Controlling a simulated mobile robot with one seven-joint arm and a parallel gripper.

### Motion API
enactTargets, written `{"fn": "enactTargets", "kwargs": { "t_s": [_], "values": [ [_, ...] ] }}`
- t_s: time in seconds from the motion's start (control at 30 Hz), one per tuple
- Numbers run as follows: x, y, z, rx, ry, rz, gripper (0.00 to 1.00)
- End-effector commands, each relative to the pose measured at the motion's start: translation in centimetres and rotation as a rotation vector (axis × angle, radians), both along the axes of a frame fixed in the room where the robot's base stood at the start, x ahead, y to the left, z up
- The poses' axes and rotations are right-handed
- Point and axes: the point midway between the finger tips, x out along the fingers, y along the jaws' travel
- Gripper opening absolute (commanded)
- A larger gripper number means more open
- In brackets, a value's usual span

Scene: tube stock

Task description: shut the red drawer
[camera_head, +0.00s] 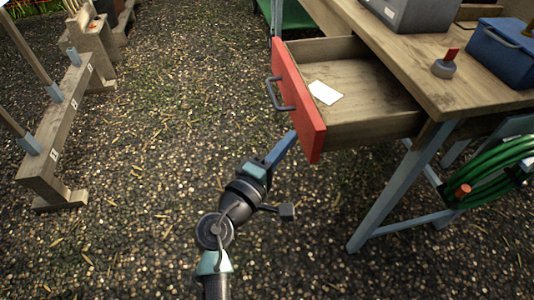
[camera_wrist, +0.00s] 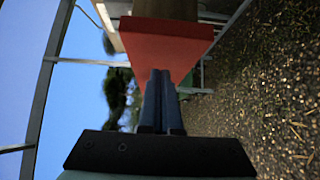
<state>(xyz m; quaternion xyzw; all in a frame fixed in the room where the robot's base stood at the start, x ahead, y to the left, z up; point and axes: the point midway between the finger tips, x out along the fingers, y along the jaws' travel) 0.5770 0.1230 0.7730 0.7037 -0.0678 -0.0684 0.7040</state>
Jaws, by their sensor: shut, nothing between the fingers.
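The red drawer (camera_head: 297,100) stands pulled out from the wooden table (camera_head: 408,43). Its red front carries a dark bar handle (camera_head: 276,94), and a white card (camera_head: 324,92) lies inside. My gripper (camera_head: 292,136) is shut and empty, with its fingertips close to the lower near end of the drawer front. In the wrist view the shut fingers (camera_wrist: 160,74) point at the red drawer front (camera_wrist: 165,42), and their tips overlap its edge. I cannot tell whether they touch it.
On the table top are a grey box (camera_head: 410,12), a blue box (camera_head: 500,50) and a small red-topped object (camera_head: 445,64). A green hose (camera_head: 495,165) hangs at the table's right. A wooden rack (camera_head: 60,120) stands at the left. Gravel ground between is clear.

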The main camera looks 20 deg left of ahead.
Motion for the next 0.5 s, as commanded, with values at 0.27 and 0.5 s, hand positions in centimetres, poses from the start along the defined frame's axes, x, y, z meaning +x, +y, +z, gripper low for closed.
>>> {"fn": "enactTargets", "kwargs": {
  "t_s": [0.27,0.5],
  "values": [
    [1.0,-1.5,0.0,0.0,0.0,0.001,0.0],
    [1.0,-1.5,0.0,0.0,0.0,0.002,0.0]
  ]
}}
